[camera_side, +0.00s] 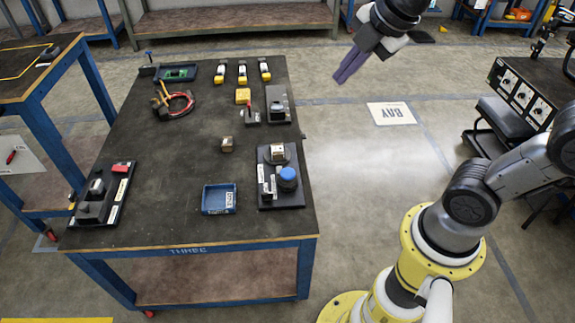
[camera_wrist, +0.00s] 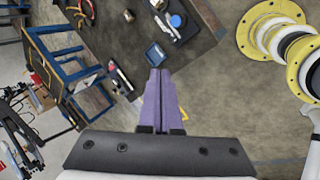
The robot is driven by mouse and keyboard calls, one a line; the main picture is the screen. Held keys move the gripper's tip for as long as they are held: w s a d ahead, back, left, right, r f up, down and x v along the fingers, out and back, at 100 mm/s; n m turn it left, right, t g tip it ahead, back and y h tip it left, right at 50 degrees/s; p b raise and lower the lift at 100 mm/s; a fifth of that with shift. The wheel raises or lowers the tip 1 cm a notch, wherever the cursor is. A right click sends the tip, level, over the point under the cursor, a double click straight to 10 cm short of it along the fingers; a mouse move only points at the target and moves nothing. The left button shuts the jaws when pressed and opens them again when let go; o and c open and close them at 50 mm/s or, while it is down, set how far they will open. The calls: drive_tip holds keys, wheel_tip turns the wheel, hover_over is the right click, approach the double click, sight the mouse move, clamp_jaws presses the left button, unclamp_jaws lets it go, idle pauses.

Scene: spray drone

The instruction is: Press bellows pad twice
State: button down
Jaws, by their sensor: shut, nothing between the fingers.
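A round blue pad (camera_side: 288,174), which looks like the bellows pad, sits on a black fixture plate (camera_side: 294,200) at the table's right front. A small block with a pale label stands behind it on the same plate. In the wrist view the blue pad (camera_wrist: 177,21) shows near the top, beyond the fingertips. My gripper (camera_side: 338,79) is high up, off the table's right edge and above the floor, well apart from the pad. Its purple fingers (camera_wrist: 158,72) are together and empty.
A blue tray (camera_side: 219,199) lies left of the fixture, with a small brown block (camera_side: 227,144) behind it. A black fixture (camera_side: 104,193) is at front left. The table's middle is mostly clear.

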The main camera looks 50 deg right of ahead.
drive_tip(key=w+d+f+n+g, duration=0.1)
drive_tip(key=w+f+n, duration=0.2)
drive_tip(key=w+n, duration=0.35)
drive_tip(key=n+g, duration=0.3)
drive_tip(key=g, duration=0.2)
hover_over(287, 173)
wheel_tip(287, 173, down, 21)
drive_tip(key=shift+d+f, duration=0.1)
drive_tip(key=shift+f, duration=0.35)
wheel_tip(287, 173, down, 14)
drive_tip(key=shift+r, duration=0.1)
